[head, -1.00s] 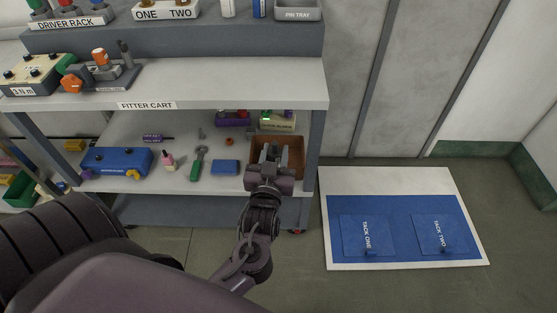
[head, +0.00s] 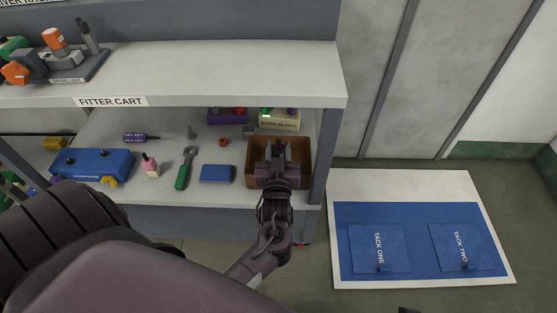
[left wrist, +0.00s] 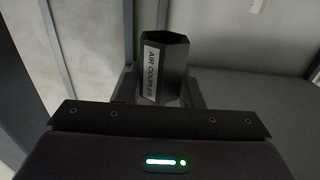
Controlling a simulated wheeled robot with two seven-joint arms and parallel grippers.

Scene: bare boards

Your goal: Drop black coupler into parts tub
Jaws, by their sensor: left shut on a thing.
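The black coupler, a dark hollow angular piece with a white AIR COUPLER label, shows in the left wrist view (left wrist: 165,68) between the fingers of my left gripper. In the head view my left gripper (head: 279,150) is in front of and over the brown open tub (head: 304,160) on the cart's lower shelf, covering much of its inside. The gripper is shut on the coupler. In the head view the coupler cannot be told apart from the dark gripper. I cannot tell how high it is above the tub floor. My right gripper is not seen.
The upper shelf (head: 200,75) of the fitter cart overhangs behind the tub, and a cart post (head: 326,150) stands at its right. A blue block (head: 217,174), a green-handled wrench (head: 186,168) and a labelled block (head: 279,120) are nearby. A blue-and-white mat (head: 400,185) lies on the floor at right.

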